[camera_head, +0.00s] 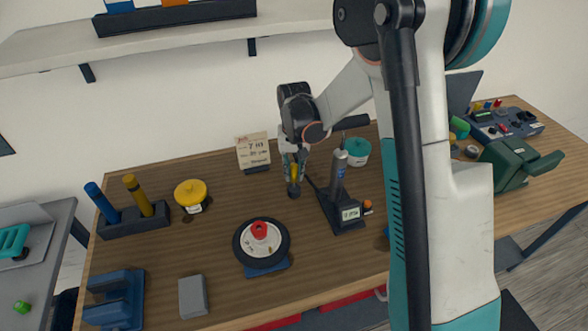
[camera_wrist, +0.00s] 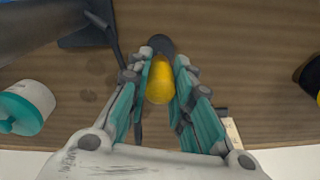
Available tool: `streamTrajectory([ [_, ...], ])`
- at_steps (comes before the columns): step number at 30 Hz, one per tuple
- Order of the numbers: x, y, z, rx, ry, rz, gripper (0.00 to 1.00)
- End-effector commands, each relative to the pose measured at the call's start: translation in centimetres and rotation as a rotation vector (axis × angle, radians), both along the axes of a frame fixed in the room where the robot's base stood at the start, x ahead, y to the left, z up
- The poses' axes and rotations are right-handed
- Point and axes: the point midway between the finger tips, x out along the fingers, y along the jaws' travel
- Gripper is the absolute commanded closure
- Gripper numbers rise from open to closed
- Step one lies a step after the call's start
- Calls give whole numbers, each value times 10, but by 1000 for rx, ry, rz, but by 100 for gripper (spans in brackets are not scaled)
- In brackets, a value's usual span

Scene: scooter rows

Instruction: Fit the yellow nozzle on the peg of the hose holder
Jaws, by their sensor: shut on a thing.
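The yellow nozzle (camera_wrist: 159,86) is between the fingers of my gripper (camera_wrist: 160,75) in the wrist view, with a dark end beyond the fingertips. In the head view my gripper (camera_head: 293,172) points down over the middle of the table, shut on the nozzle (camera_head: 294,173). The dark end is low; I cannot tell if it touches the table. I cannot say for sure which thing is the hose holder. A dark block (camera_head: 133,224) with an upright blue rod (camera_head: 102,202) and a mustard rod (camera_head: 138,195) stands at the left, apart from my gripper.
A yellow-lidded jar (camera_head: 191,194), a sign card (camera_head: 253,151) and a wheel (camera_head: 261,243) stand around. Bare wood lies between them.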

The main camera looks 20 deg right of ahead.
Motion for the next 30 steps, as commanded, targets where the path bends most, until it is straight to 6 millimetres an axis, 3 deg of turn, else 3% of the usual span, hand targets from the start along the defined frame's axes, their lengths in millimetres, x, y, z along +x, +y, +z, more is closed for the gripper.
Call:
streamTrajectory([
  [30,0,0,-6,0,0,0,100],
])
